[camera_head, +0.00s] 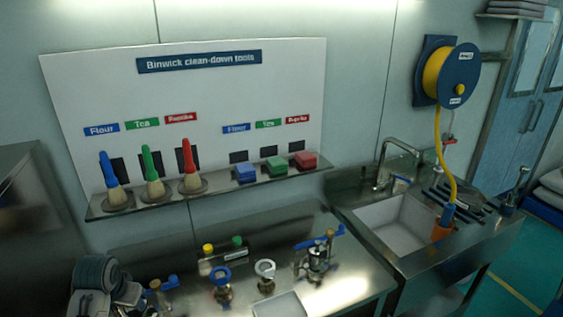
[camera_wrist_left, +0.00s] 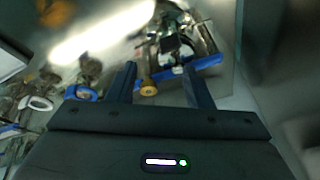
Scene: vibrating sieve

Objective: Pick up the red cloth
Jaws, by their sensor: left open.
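The red cloth (camera_head: 305,160) is a folded block at the right end of the steel wall shelf (camera_head: 140,208), under the right-hand red label. A green cloth (camera_head: 274,166) and a blue cloth (camera_head: 245,172) lie to its left. My left gripper (camera_wrist_left: 161,82) is open in the left wrist view, with its two dark fingers apart over the fittings on the bench. A brass knob (camera_wrist_left: 148,88) shows between the fingers, not gripped. The red cloth is not visible in the wrist view. My left arm shows at the lower left of the head view. My right gripper is not in view.
Blue, green and red-handled brushes stand at the shelf's left. Below, the steel bench (camera_head: 180,262) carries several valve fittings, including a tall one with a blue lever (camera_head: 318,250). A sink (camera_head: 395,225) and hose reel (camera_head: 455,75) are at the right.

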